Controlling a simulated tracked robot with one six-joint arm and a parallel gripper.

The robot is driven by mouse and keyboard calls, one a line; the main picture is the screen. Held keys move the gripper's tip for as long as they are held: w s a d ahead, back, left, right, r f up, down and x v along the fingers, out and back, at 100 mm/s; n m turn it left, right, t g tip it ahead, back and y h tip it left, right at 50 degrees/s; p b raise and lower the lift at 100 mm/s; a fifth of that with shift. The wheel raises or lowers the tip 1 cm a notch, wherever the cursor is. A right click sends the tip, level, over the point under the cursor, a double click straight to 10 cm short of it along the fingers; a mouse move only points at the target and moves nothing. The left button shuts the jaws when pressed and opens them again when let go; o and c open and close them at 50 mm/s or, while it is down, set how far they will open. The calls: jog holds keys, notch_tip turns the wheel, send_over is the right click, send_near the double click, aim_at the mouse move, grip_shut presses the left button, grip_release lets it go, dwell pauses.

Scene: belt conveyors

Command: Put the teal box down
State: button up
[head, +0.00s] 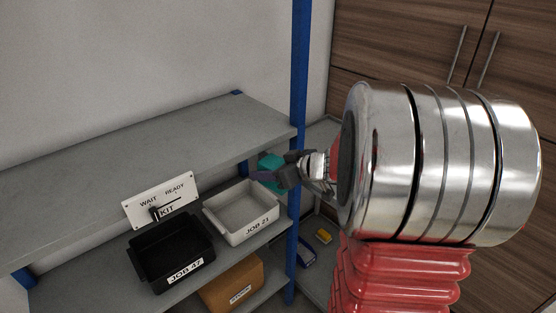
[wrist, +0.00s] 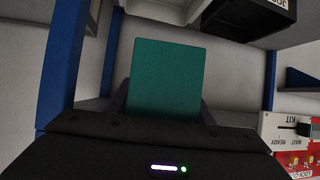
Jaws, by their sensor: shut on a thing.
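The teal box (head: 270,160) is in my gripper (head: 270,172), near the blue post and beyond the right rear of the white JOB 21 bin (head: 236,222) in the head view. In the wrist view the teal box (wrist: 166,78) fills the middle, between the dark fingers of my gripper (wrist: 163,102). The gripper is shut on it. My fingers and wrist hide part of the box in the head view. No support under the box shows clearly. The white bin looks empty.
A blue post (head: 299,85) rises close to my gripper. A grey upper shelf (head: 150,150) is bare. A cardboard box (head: 236,282) sits below.

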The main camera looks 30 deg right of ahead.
jog(key=w+a+f+n+g+y, duration=0.1)
jog(key=a+f+n+y, duration=0.1)
jog(key=a+f, duration=1.8)
jog(key=shift+w+a+n+y, duration=0.2)
jog(key=shift+a+n+y, duration=0.1)
jog(key=shift+n+y, duration=0.1)
